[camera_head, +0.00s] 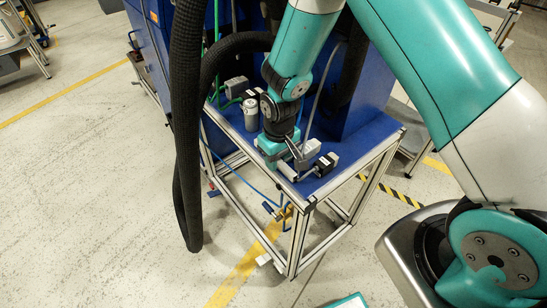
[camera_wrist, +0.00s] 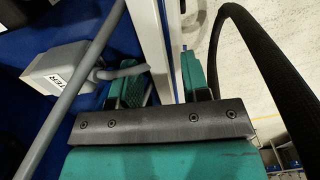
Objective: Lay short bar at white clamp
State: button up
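My gripper (camera_head: 283,160) is low over the front edge of the blue-topped table in the head view. In the wrist view its two teal fingers (camera_wrist: 162,80) stand apart, with a pale aluminium rail (camera_wrist: 154,40) visible between them. I see no object clearly pinched between the fingers. A short light-grey piece (camera_head: 286,169) shows beside the gripper at the table edge; I cannot tell if it is the short bar. I cannot pick out the white clamp with certainty.
The blue tabletop (camera_head: 345,163) carries a black-and-grey fitting (camera_head: 326,164) and a whitish cylinder (camera_head: 251,115). A labelled grey box (camera_wrist: 62,70) and a grey rod (camera_wrist: 75,90) lie left of the fingers in the wrist view. A thick black hose (camera_head: 187,130) hangs left.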

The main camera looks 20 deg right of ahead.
grip_shut()
jog(key=shift+r, duration=0.1)
